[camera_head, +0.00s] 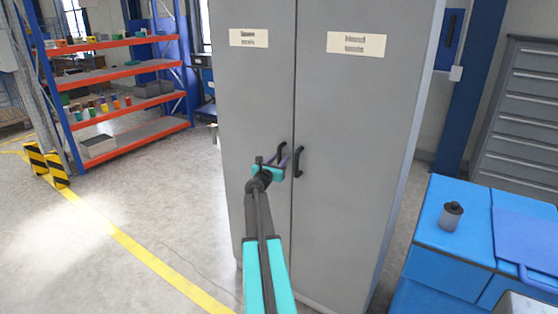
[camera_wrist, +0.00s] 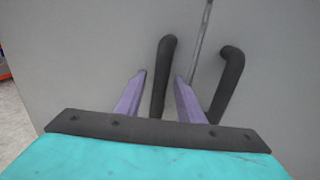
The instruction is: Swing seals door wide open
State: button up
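A tall grey two-door cabinet stands before me with both doors shut. The left door (camera_head: 255,100) has a blurred label (camera_head: 248,38) that may read "Spare seals". The right door (camera_head: 350,110) has a label (camera_head: 356,44) that seems to read "Hand tools". My gripper (camera_head: 283,163) is at the black left door handle (camera_head: 282,152). In the wrist view, my gripper's purple fingers (camera_wrist: 160,76) are apart, on either side of the left handle (camera_wrist: 166,60), with a visible gap on the left finger's side. The right handle (camera_wrist: 230,80) is just outside the right finger.
A blue workbench (camera_head: 440,245) with a small dark-topped canister (camera_head: 451,217) stands at the right. A shelf rack (camera_head: 120,77) with orange beams is at the back left. Open floor with a yellow line (camera_head: 140,252) lies left of the cabinet.

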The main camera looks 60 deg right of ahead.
grip_shut()
jog(key=shift+a, duration=0.15)
